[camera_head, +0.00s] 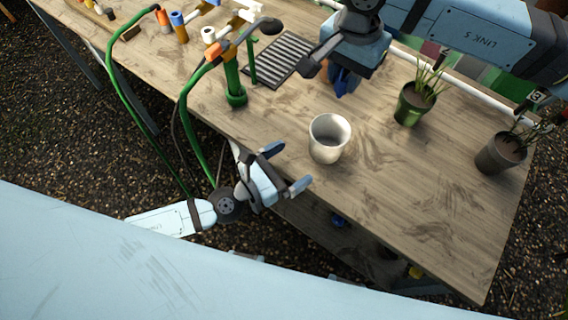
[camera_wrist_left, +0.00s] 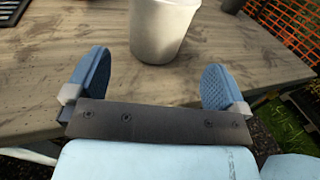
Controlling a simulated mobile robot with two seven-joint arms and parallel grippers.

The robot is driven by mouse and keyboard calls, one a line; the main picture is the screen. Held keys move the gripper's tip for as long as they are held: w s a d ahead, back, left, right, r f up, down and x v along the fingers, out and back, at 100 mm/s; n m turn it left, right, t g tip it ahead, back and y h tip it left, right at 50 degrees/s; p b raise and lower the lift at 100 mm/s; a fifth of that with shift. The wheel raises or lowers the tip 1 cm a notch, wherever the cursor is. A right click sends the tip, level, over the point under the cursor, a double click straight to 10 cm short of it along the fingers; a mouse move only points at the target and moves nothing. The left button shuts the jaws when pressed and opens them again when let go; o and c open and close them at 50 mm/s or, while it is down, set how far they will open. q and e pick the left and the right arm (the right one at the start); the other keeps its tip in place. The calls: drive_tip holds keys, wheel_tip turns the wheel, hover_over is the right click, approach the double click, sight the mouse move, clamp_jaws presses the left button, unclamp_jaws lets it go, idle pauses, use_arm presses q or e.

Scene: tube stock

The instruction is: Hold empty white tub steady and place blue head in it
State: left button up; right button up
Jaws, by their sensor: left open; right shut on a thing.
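The white tub (camera_head: 323,150) stands upright on the wooden table near its front edge, and its visible inside looks empty. In the left wrist view the tub (camera_wrist_left: 162,32) is ahead of and between my fingers, not touching them. My left gripper (camera_head: 287,168) is open at the table's front edge, just left of the tub; its two blue pads show in the left wrist view (camera_wrist_left: 156,78). My right gripper (camera_head: 335,73) is shut on the dark blue head (camera_head: 345,84), above the table and behind the tub. The gripper partly hides the head.
Potted plants in a green pot (camera_head: 414,104) and a dark pot (camera_head: 500,153) stand at the right. A green stand (camera_head: 235,88) with a hose and a slatted black mat (camera_head: 283,57) are at the left. The tabletop right of the tub is clear.

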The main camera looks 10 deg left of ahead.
sight(341, 132)
use_arm(q)
drive_tip(key=x, duration=1)
drive_tip(key=shift+w+d, duration=0.2)
drive_tip(key=shift+w, duration=0.05)
drive_tip(key=c, duration=0.7)
